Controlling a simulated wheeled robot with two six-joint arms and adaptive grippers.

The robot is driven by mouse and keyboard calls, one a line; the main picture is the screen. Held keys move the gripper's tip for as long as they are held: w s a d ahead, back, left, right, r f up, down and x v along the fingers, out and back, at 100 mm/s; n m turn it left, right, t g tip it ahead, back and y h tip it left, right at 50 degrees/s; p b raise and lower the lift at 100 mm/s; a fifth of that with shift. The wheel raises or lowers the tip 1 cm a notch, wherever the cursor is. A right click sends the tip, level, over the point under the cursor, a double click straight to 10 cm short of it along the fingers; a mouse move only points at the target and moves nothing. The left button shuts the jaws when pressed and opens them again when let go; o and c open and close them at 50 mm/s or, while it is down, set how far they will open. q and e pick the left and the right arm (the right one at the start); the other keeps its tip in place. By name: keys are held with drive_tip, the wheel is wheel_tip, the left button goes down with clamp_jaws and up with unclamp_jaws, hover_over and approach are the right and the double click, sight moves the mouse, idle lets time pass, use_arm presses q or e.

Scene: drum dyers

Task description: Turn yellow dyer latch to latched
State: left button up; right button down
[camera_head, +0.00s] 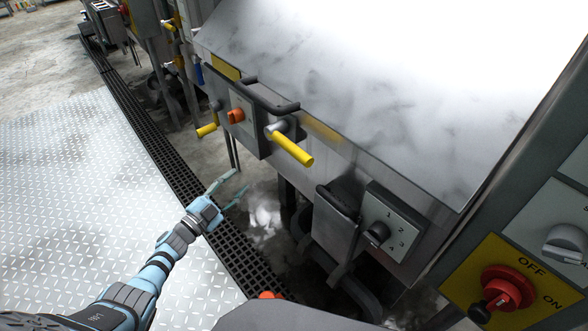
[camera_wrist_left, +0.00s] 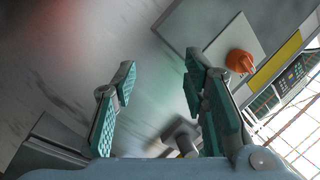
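A drum dyer has a yellow-handled latch (camera_head: 293,147) on its front, with the yellow grip pointing down to the right. A second yellow grip (camera_head: 207,130) sits farther left on the front. I cannot tell for sure which one is the named latch. An orange knob (camera_head: 235,116) is between them; an orange knob (camera_wrist_left: 240,62) also shows in the left wrist view. My left gripper (camera_head: 238,183) is open and empty, below and left of the nearer yellow grip, apart from it. Its spread fingers (camera_wrist_left: 158,68) show in the left wrist view. My right gripper is not in view.
A black bar handle (camera_head: 268,98) sticks out above the orange knob. A numbered dial panel (camera_head: 392,222) and a red OFF/ON switch (camera_head: 505,288) are to the right. A dark floor grate (camera_head: 160,150) runs along the dyers; the plated floor (camera_head: 70,180) is clear.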

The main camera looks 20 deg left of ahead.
use_arm(q)
wheel_tip(320, 180, up, 10)
drive_tip(key=w+d+f+m+g+h+b, duration=0.1)
drive_tip(key=d+m+g+h+b, duration=0.15)
drive_tip(key=m+h, duration=0.65)
drive_tip(key=m+g+h+b, duration=0.3)
drive_tip(key=m+g+h, duration=0.1)
drive_tip(key=m+g, duration=0.9)
approach(287, 151)
drive_tip(key=shift+m+t, duration=0.3)
drive_tip(key=shift+t, duration=0.35)
drive_tip(key=x, duration=0.7)
drive_tip(key=p+x, duration=0.1)
drive_tip(key=x, duration=0.3)
drive_tip(key=shift+s+d+f, duration=0.2)
drive_tip(key=shift+s, duration=0.05)
drive_tip(key=shift+d, duration=0.1)
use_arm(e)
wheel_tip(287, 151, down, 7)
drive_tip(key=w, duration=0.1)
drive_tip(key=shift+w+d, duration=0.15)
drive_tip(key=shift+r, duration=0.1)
use_arm(q)
clamp_jaws()
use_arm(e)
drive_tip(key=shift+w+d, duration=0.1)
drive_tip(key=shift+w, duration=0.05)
